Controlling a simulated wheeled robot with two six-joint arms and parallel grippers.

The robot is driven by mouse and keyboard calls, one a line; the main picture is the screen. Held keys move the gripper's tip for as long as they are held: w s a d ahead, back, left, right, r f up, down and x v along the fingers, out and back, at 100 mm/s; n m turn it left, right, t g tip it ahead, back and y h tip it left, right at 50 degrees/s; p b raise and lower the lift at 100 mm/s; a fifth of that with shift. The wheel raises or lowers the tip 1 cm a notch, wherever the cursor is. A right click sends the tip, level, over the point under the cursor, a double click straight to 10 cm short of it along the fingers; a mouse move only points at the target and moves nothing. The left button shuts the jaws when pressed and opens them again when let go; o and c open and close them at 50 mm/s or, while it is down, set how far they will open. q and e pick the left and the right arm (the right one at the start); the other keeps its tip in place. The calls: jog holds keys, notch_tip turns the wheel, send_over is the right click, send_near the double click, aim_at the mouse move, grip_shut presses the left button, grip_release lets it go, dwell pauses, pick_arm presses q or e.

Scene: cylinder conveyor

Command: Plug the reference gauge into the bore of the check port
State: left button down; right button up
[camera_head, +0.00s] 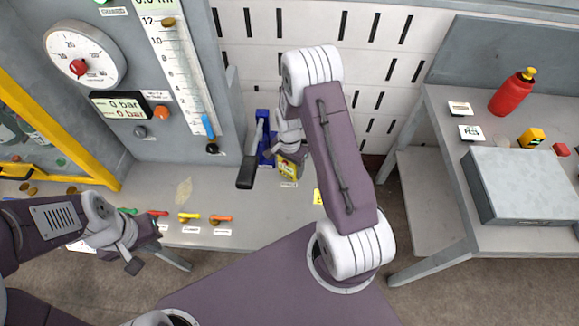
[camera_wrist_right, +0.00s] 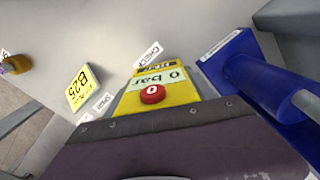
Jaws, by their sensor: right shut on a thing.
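The reference gauge looks to be the yellow box with a "0 bar" display and a red button (camera_wrist_right: 152,94), seen close up in the right wrist view. In the head view its yellow body (camera_head: 288,168) sits below my right gripper (camera_head: 287,150), at the back of the bench. My right gripper is shut on it; its fingertips are mostly hidden. A "CHECK" label (camera_wrist_right: 147,54) lies just beyond the gauge. I cannot make out the check port's bore. My left gripper (camera_head: 128,252) is over the bench's front left, apart from the gauge; its jaw opening is unclear.
A black handle (camera_head: 247,172) sticks out nearby. A yellow "B25" card (camera_wrist_right: 83,88) lies on the bench. Coloured tools (camera_head: 190,216) lie front left. A side table (camera_head: 440,105) holds a grey box (camera_head: 525,185).

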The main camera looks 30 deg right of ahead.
aim_at(290, 164)
jog(key=shift+f+b, duration=0.9)
jog(key=shift+f, duration=0.3)
jog(key=o, duration=1.8)
jog(key=shift+r, duration=0.15)
notch_tip(290, 164, up, 9)
jog(key=shift+f, duration=0.1)
